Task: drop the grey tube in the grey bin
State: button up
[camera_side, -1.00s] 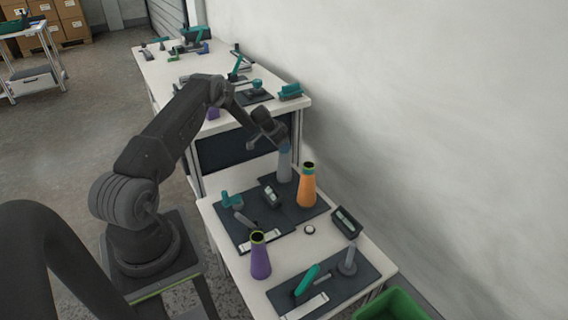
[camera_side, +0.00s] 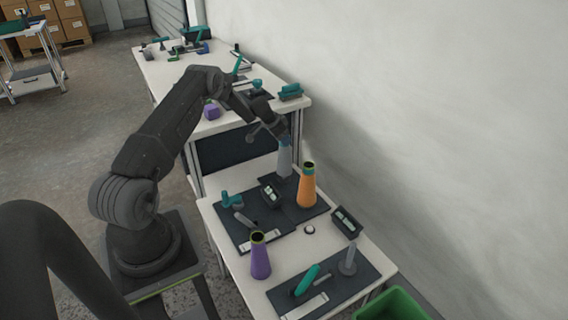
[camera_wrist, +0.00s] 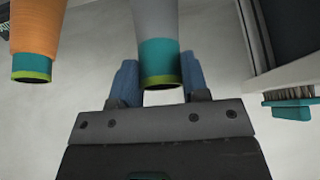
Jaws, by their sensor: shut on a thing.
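The grey tube (camera_side: 285,161) is a tapered cone with a teal band and a yellow-green rim at its narrow top end. My gripper (camera_side: 284,138) is shut on that top end from above, and the tube hangs upright near the back edge of the near table. In the wrist view the tube (camera_wrist: 155,22) runs between the blue fingers of my gripper (camera_wrist: 160,82), at the teal band. A gap under its foot is hard to see in the side view. I cannot make out a grey bin; a green bin (camera_side: 388,306) is cut off at bottom right.
An orange cone (camera_side: 307,188) stands close to the right of the tube. A purple cone (camera_side: 260,261) stands nearer the front. Dark mats carry small tools, and a small black tray (camera_side: 346,223) lies at right. The white wall is close behind.

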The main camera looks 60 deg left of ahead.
notch_tip(320, 180, up, 12)
dwell(0.9)
jog(key=shift+r, duration=0.1)
notch_tip(320, 180, up, 3)
jog(key=shift+f, duration=0.1)
dwell(0.4)
